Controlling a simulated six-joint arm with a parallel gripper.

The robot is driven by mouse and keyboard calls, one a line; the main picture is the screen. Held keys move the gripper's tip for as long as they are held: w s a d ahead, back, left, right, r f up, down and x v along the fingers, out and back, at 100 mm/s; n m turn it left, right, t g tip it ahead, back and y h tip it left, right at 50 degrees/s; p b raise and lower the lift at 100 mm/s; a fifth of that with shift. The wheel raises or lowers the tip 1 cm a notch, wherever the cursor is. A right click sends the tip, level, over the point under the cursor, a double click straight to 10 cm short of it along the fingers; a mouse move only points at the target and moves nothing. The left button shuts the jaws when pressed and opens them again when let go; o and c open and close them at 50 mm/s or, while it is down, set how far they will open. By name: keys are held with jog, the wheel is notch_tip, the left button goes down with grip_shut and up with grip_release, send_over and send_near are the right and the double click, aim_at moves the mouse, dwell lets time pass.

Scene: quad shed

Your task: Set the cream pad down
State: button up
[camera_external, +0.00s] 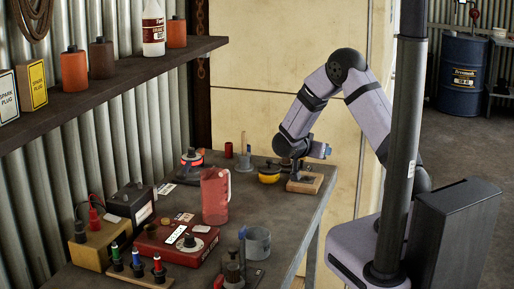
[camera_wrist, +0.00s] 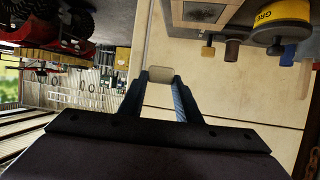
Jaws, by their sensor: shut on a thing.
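My gripper (camera_wrist: 160,80) is shut on the cream pad (camera_wrist: 159,73) in the wrist view. The pad is a small pale rounded block, pinched between the two fingertips and projecting a little beyond them. It is clear of any surface there. In the external view my wrist is over the far end of the bench, close to the yellow tin (camera_external: 270,174) and the wooden block with a dark fitting (camera_external: 305,184).
The bench (camera_external: 262,210) carries a red jug (camera_external: 215,196), a red box (camera_external: 176,241), a grey mug (camera_external: 257,243) and a dark battery (camera_external: 132,202). A shelf (camera_external: 110,80) with bottles runs above its left side. Some bench surface is clear right of the jug.

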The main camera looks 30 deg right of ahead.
jog(key=w+d+r+n+t+y, duration=0.1)
jog(key=w+r+n+t+y, duration=0.15)
jog(key=w, duration=0.25)
jog(key=n+t+y, duration=0.3)
jog(key=n+y, duration=1.1)
send_over(244, 199)
jog(key=shift+m, duration=0.25)
notch_tip(244, 199, down, 4)
jog(key=shift+w+f, duration=0.1)
jog(key=shift+f+p, duration=1.1)
jog(key=shift+f, duration=3.85)
jog(key=shift+f, duration=0.1)
